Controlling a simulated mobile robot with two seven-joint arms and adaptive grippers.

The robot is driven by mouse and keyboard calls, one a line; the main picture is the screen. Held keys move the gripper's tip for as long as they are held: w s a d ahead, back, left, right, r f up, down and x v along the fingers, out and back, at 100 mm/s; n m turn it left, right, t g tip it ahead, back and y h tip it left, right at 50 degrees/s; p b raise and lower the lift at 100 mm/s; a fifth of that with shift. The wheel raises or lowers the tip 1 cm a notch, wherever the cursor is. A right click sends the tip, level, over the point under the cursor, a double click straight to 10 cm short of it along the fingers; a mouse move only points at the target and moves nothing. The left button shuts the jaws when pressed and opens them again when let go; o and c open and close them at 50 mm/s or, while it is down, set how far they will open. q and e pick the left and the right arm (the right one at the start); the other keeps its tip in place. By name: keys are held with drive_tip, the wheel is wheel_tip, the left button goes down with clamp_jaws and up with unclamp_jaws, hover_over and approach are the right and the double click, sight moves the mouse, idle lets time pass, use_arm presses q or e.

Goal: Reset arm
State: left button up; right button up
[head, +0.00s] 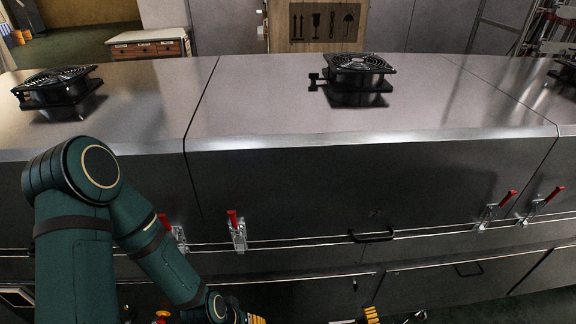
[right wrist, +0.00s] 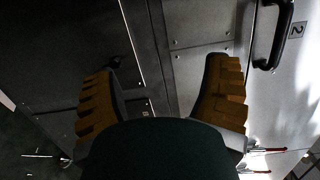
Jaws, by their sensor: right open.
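My right gripper (head: 371,315) shows only as a yellow-ribbed fingertip at the bottom edge of the head view. In the right wrist view the right gripper (right wrist: 163,85) has its two ribbed fingers wide apart, with nothing between them. Beyond the fingers are dark metal panels with a seam. My left arm (head: 150,235) enters at the left of the head view, bent at the elbow, and runs down to the bottom edge. A small yellow-ribbed piece shows at its end, mostly cut off by the frame, so its jaw state is unclear.
The metal dryer housing (head: 300,105) spans the view, with fans (head: 358,68) (head: 55,85) on top. Red-handled latches (head: 236,228) (head: 495,210) and a black handle (head: 371,236) stick out from its front. The handle (right wrist: 272,38) also shows in the right wrist view. A wooden crate (head: 317,22) stands behind.

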drive_tip(key=a+r+n+g+y, duration=0.3)
drive_tip(key=a+g+y, duration=0.1)
drive_tip(key=a+y, duration=0.35)
drive_tip(key=s+a+r+n+g+y, duration=0.1)
drive_tip(key=s+a+r+n+g, duration=0.3)
drive_tip(key=s+a+n+g, duration=0.8)
drive_tip(key=s+d+r+m+g+h, duration=0.2)
drive_tip(key=d+r+g+h, duration=0.15)
drive_tip(key=d+h, duration=0.25)
use_arm(q)
drive_tip(key=shift+w+f, duration=0.15)
drive_tip(key=shift+w, duration=0.35)
use_arm(e)
drive_tip(key=w+r+n+t+h, duration=0.1)
drive_tip(key=w+r+t+h, duration=0.1)
drive_tip(key=r, duration=0.4)
drive_tip(key=shift+w+a+r+t+h, duration=0.2)
drive_tip(key=shift+w+a+t+h, duration=0.15)
drive_tip(key=shift+w+t, duration=0.7)
drive_tip(key=shift+w, duration=0.2)
